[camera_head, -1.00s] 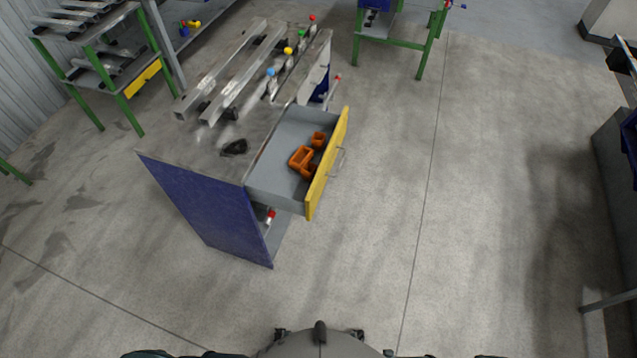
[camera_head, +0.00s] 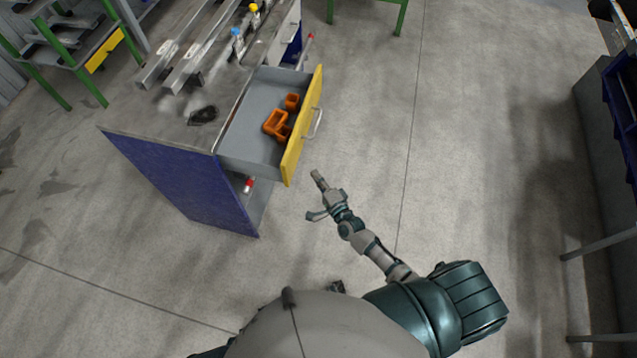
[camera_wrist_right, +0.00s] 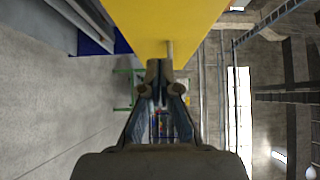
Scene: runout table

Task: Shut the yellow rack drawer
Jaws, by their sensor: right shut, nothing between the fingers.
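The yellow-fronted drawer (camera_head: 303,127) of the workbench is pulled out, with a light metal handle (camera_head: 314,122) on its front. Orange parts (camera_head: 275,122) lie inside it. My right gripper (camera_head: 317,176) is shut and empty, just in front of the near end of the yellow front. In the right wrist view the shut fingertips (camera_wrist_right: 160,68) point at the yellow drawer front (camera_wrist_right: 165,25), which fills the top middle. I cannot tell whether they touch it.
The workbench (camera_head: 165,180) has a blue side panel and a metal top carrying long rails (camera_head: 200,62) and a dark item (camera_head: 202,115). Green-legged racks (camera_head: 60,75) stand at the upper left. The floor (camera_head: 480,150) right of the drawer is clear. A grey bench (camera_head: 605,120) stands at the right edge.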

